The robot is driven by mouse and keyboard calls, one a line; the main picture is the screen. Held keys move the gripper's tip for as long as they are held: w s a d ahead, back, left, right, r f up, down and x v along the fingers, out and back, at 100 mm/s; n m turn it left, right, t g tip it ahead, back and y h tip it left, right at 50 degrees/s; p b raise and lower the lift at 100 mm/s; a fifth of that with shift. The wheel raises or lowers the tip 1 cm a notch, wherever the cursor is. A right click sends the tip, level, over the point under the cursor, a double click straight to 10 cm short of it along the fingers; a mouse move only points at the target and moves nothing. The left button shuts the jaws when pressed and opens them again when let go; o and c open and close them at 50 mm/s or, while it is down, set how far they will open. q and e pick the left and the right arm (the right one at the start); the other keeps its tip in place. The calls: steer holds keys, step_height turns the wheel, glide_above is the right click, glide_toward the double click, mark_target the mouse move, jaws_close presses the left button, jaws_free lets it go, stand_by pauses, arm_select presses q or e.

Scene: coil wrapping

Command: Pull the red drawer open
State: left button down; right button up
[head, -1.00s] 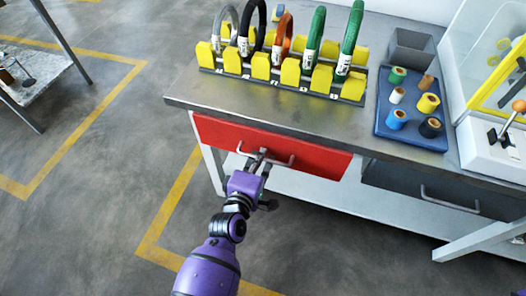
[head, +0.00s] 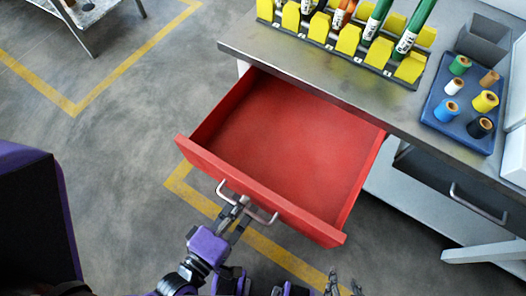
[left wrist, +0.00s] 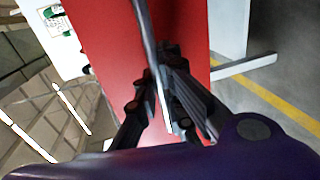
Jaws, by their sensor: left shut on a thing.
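The red drawer (head: 285,130) stands well out from the workbench in the head view, and its inside looks empty. Its grey bar handle (head: 264,219) is on the front panel. My left gripper (head: 236,206) is shut on the middle of this handle. In the left wrist view the handle (left wrist: 150,45) runs between the fingers of my left gripper (left wrist: 168,95), in front of the red drawer front (left wrist: 105,45). My right gripper (head: 343,284) shows at the bottom edge of the head view, its fingers apart and empty, away from the drawer.
A dark drawer (head: 430,175) is to the right. Open floor lies left and in front of the red drawer.

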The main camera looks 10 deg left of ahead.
arm_select(q)
steer(key=shift+f+v, duration=0.2)
steer(key=shift+v, duration=0.75)
steer(key=shift+f+v, duration=0.2)
steer(key=shift+v, duration=0.8)
arm_select(e)
steer(key=shift+w+a+r, duration=0.1)
steer(key=shift+w, duration=0.3)
arm_select(q)
steer(key=shift+s, duration=0.1)
arm_select(e)
steer(key=shift+s, duration=0.1)
arm_select(q)
steer(key=c, duration=1.8)
jaws_free()
steer(key=shift+c, duration=0.2)
steer(key=v, duration=1.2)
arm_select(e)
steer(key=shift+s, duration=0.1)
